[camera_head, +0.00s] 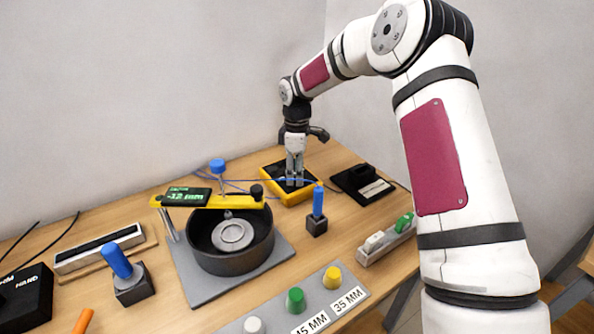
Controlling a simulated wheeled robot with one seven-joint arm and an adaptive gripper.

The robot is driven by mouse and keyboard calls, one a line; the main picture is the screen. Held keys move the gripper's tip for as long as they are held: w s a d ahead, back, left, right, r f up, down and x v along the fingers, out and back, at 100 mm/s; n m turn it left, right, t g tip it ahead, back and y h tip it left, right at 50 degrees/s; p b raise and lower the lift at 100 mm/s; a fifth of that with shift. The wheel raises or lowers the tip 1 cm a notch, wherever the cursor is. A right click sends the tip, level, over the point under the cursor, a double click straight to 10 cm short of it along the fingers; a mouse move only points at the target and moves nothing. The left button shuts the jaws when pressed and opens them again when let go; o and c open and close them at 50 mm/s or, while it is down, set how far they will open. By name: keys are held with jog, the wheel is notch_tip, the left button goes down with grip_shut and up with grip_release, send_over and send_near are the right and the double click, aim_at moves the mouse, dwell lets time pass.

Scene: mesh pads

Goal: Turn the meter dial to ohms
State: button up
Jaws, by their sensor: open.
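The meter (271,176) is a yellow-edged box with a dark face at the back right of the table. My gripper (295,182) points down over the meter's face, with its fingertips at or just above it. The fingers are open. The dial is hidden behind the fingers or too small to make out, so its setting cannot be read. I cannot tell whether the fingers touch the dial.
A gauge with a yellow bar (232,202) spans a dark round pot (248,258) left of the meter. A blue-handled probe (318,200) stands in a block in front. Blue leads run near the meter. A black device (362,184) sits to its right.

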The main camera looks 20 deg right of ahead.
jog(key=shift+f, duration=0.1)
grip_shut()
jog(key=shift+m, duration=0.4)
jog(key=m+b, duration=0.1)
jog(key=m, duration=0.1)
jog(key=shift+m+b, duration=0.3)
jog(key=shift+m, duration=0.1)
jog(key=m+b, duration=0.1)
jog(key=m, duration=0.2)
jog(key=shift+m, duration=0.3)
jog(key=m+b, duration=0.1)
jog(key=m, duration=0.5)
jog(key=shift+m+b, duration=0.3)
jog(key=shift+b, duration=0.05)
